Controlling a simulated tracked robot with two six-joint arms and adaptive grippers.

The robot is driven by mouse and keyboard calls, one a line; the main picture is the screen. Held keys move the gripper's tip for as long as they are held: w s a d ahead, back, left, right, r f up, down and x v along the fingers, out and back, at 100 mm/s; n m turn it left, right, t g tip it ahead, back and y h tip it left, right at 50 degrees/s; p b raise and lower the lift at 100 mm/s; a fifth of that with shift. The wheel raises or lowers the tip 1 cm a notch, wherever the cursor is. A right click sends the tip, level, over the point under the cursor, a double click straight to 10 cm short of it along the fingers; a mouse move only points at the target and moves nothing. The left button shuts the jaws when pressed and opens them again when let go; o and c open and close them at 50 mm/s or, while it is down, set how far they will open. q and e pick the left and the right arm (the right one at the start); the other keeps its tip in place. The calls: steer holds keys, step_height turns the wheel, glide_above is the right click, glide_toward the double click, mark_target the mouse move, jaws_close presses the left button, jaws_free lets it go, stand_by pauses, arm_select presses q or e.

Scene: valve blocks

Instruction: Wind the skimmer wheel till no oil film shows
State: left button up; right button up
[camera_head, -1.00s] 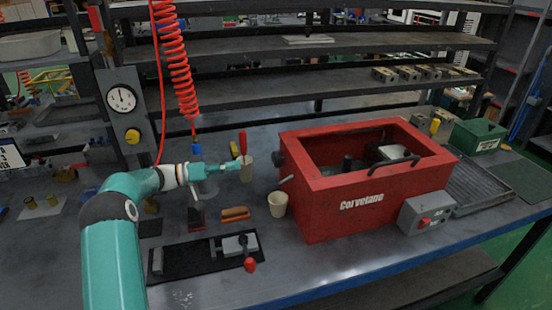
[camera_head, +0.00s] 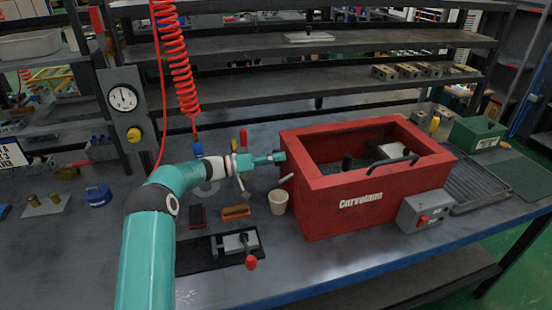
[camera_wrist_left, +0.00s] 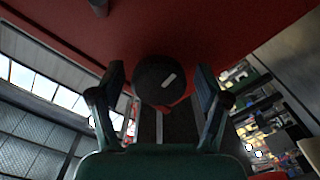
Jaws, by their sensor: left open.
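The red tank (camera_head: 350,205), lettered "Corvetane", stands on the bench right of my left arm. In the wrist view the gripper (camera_wrist_left: 161,82) is open, one finger on each side of the wheel, with gaps visible. The oil surface inside the tank cannot be made out. My right gripper is not in view.
A beige cup (camera_head: 278,202) stands close below the gripper, against the tank's left side. A grey switch box (camera_head: 425,212) with a red knob is at the tank's front right. A clamp on a black mat (camera_head: 205,256) and a wooden-topped brush (camera_head: 236,212) lie in front.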

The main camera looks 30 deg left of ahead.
arm_select(q)
steer(key=c, duration=1.2)
steer(key=shift+o, duration=0.2)
steer(key=shift+m, duration=0.4)
